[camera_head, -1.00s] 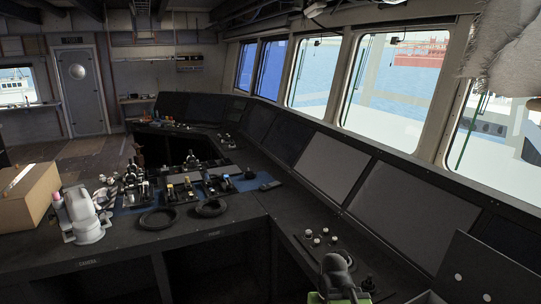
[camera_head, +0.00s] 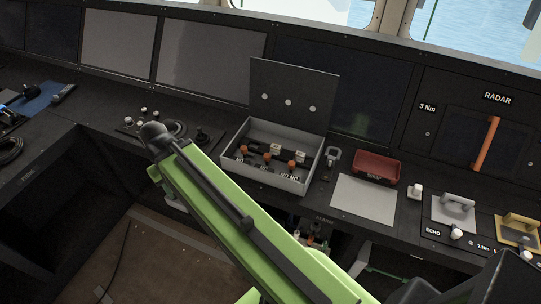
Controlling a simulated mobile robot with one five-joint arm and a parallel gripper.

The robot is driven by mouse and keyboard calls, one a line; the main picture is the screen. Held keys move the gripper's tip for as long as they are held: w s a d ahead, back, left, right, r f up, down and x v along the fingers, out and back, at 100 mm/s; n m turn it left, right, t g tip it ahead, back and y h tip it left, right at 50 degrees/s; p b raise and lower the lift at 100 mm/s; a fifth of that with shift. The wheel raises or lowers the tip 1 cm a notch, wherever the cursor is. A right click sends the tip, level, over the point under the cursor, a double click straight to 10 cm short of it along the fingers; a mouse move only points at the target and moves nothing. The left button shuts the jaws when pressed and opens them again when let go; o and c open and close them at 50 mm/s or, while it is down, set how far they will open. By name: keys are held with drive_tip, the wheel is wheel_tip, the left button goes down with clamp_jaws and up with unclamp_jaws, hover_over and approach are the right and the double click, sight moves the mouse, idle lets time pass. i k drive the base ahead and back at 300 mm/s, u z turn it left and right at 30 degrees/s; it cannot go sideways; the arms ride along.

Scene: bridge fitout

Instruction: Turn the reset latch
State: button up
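An open grey box (camera_head: 262,178) stands on the console near the middle, its dark lid (camera_head: 292,95) raised at the back. I cannot tell which part is the reset latch. A small grey U-shaped fitting (camera_head: 331,158) stands just right of the box. My green arm reaches up from the bottom, left of and partly in front of the box. My gripper's fingers do not show.
Right of the box are a red tray (camera_head: 377,167), a pale sheet (camera_head: 363,198), a grey handle (camera_head: 456,204) and a yellow handle (camera_head: 520,226). An orange bar (camera_head: 487,143) crosses the radar panel. Dark screens line the back. A recess opens below the console at left.

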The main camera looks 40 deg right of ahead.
sight(292, 164)
drive_tip(key=z, duration=1.4)
drive_tip(key=k, duration=1.25)
drive_tip(key=u, duration=0.5)
drive_tip(key=i, duration=0.9)
drive_tip(key=u, duration=0.6)
